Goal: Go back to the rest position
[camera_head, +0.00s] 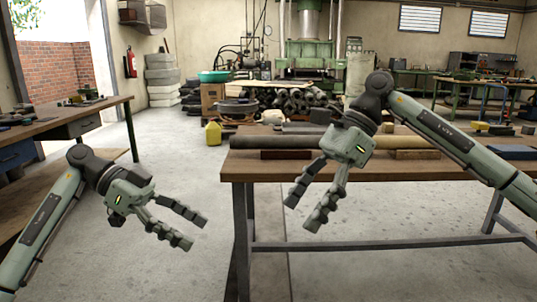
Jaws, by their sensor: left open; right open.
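My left gripper (197,231) comes in from the left. It is open and empty, with its fingers pointing right and down over the concrete floor, left of the wooden table. My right gripper (303,212) comes in from the right across the table. It is open and empty, with its fingers pointing down and left in front of the table's front edge. Neither gripper touches anything that I can see.
The wooden table (262,172) holds a long roll (272,142) on wooden blocks, partly behind my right arm. A workbench (75,120) stands at the left. A yellow canister (213,133) stands on the floor at the back. The floor between the benches is clear.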

